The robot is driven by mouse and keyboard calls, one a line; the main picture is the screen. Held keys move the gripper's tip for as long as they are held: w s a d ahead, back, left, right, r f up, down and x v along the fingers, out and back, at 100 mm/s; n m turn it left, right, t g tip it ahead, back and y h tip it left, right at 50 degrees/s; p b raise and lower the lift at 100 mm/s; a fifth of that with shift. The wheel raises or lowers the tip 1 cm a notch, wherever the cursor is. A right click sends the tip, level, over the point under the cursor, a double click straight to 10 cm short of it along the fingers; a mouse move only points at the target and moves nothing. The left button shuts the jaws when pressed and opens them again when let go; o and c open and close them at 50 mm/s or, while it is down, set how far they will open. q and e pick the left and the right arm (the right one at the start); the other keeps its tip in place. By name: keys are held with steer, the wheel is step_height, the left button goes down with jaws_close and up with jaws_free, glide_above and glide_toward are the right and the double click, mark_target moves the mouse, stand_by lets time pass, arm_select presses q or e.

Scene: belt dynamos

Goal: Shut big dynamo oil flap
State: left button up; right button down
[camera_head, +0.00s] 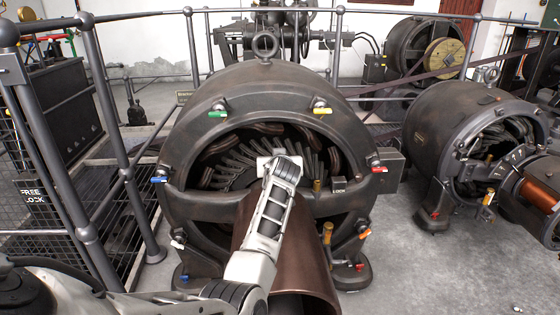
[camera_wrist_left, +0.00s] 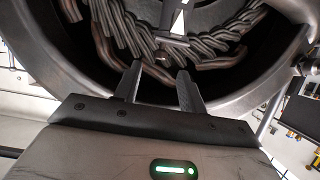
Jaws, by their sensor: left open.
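The big dynamo (camera_head: 215,105) stands in the middle of the head view, its round front open on dark twisted windings. My left arm reaches in from the lower left, and my left gripper (camera_head: 279,160) is at the middle of this opening. In the left wrist view my left gripper (camera_wrist_left: 159,82) is open, its two fingers apart with nothing between them. Just beyond the fingertips is a small pale metal piece with a dark bar (camera_wrist_left: 172,40). I cannot tell whether this is the oil flap or how it stands. My gripper hides the bearing area in the head view.
A copper-brown cylinder (camera_head: 318,262) juts forward below my left forearm. Coloured tags, such as a green one (camera_head: 217,114), ring the dynamo's rim. A smaller dynamo (camera_head: 440,125) stands right. Metal railings (camera_head: 107,115) run left and behind. Bare floor (camera_head: 450,265) lies at lower right.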

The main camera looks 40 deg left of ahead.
arm_select(q)
steer(key=p+v, duration=0.2)
steer(key=v, duration=0.8)
steer(key=shift+s+d, duration=0.25)
arm_select(e)
steer(key=r, duration=0.1)
steer(key=d+r, duration=0.1)
steer(key=r, duration=0.1)
steer(key=shift+s+d, duration=0.1)
steer(key=shift+s, duration=0.1)
steer(key=shift+w+r, duration=0.1)
